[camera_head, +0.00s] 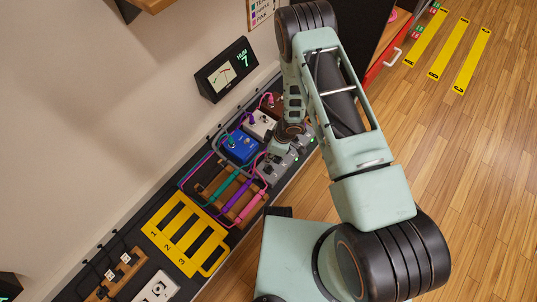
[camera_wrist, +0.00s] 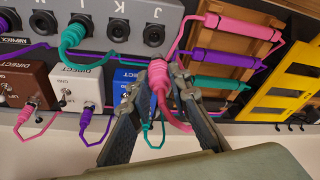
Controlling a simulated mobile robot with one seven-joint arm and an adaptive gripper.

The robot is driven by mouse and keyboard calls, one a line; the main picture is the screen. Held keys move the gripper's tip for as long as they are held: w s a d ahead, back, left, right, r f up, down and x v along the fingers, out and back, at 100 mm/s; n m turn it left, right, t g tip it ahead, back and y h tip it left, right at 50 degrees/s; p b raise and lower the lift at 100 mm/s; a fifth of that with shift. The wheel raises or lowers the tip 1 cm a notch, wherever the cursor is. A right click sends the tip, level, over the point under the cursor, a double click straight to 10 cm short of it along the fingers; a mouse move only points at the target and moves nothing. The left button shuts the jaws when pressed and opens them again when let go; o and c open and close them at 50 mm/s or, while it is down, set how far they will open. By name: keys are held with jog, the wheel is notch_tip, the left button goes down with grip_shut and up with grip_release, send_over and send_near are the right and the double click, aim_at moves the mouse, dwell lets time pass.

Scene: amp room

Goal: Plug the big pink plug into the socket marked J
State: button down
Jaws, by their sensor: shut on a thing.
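My gripper (camera_wrist: 165,88) is shut on the big pink plug (camera_wrist: 158,74) in the wrist view. The plug's tip points toward the grey socket box (camera_wrist: 100,10), and its pink cord loops back between my fingers. The box has a row of dark round sockets, with letters J, K, I and N above. The socket that seems to be J (camera_wrist: 153,35) looks empty, just beyond the plug; I cannot tell whether they touch. A teal plug (camera_wrist: 78,38) sits in the socket under I. In the head view my arm partly hides the grey box (camera_head: 278,170).
Blue (camera_head: 240,147), white (camera_head: 262,124) and brown pedals stand beside the box with plugs and cords. A wooden rack (camera_head: 215,186) holds pink, purple and teal cylinders. A yellow slotted frame (camera_head: 186,235) lies nearby. A meter (camera_head: 227,70) reads HUM 7.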

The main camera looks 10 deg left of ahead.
jog(key=shift+f+b, duration=2.9)
jog(key=shift+f, duration=0.85)
jog(key=c, duration=1.7)
grip_release()
jog(key=v, duration=1.2)
